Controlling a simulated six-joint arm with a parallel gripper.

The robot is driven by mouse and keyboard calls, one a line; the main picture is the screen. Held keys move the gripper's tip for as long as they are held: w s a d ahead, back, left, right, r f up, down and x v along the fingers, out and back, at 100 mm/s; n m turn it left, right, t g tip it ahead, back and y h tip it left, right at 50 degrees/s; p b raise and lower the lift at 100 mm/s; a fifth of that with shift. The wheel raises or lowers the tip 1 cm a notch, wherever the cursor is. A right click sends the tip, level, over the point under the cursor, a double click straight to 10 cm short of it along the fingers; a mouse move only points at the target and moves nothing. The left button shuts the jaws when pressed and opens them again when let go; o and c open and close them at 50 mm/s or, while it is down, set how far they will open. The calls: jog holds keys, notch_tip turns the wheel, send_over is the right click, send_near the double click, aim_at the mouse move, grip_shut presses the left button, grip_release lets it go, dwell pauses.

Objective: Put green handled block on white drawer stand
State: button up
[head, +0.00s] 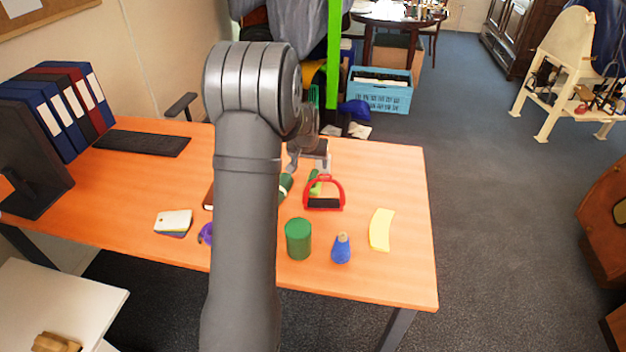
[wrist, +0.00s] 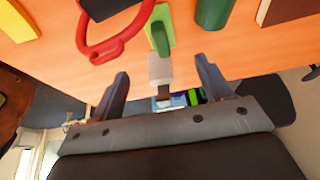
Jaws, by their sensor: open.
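The green handled block (head: 315,187) lies on the orange table, with a light green base and a darker green handle. It also shows in the wrist view (wrist: 159,28), at the top middle, beyond my fingertips. My gripper (head: 309,163) is over the far part of the table; its two fingers show apart and empty in the wrist view (wrist: 163,85). A pale grey piece (wrist: 160,68) shows between the fingers, apart from both. A white stand (head: 62,295) is at the lower left in the head view; I cannot make out its drawers.
A red-handled object (head: 324,195) lies close beside the green block. A wooden item (head: 56,343) sits on the white stand. My arm hides part of the table.

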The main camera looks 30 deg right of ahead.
jog(key=m+g+h, duration=0.2)
jog(key=m+g, duration=0.3)
jog(key=m, duration=0.1)
send_near(314, 175)
jog(key=a+f, duration=0.1)
jog(key=w+a+f, duration=0.1)
jog(key=a, duration=0.1)
jog(key=shift+a+f, duration=0.1)
jog(key=shift+f, duration=0.3)
jog(key=w+m+g, duration=0.1)
jog(key=w+a+m+g+h, duration=0.1)
jog(key=m, duration=0.1)
jog(key=w+m+h, duration=0.1)
jog(key=shift+w+a+g, duration=0.1)
jog(key=shift+a+g, duration=0.3)
jog(key=w+a+r+m+g+h, duration=0.2)
jog(key=w+a+m+h, duration=0.1)
jog(key=m, duration=0.3)
jog(key=x, duration=1.2)
jog(key=shift+s, duration=0.1)
jog(key=shift+x, duration=2.6)
jog(key=shift+s+a+f, duration=0.1)
jog(key=shift+f, duration=0.1)
jog(key=c, duration=0.7)
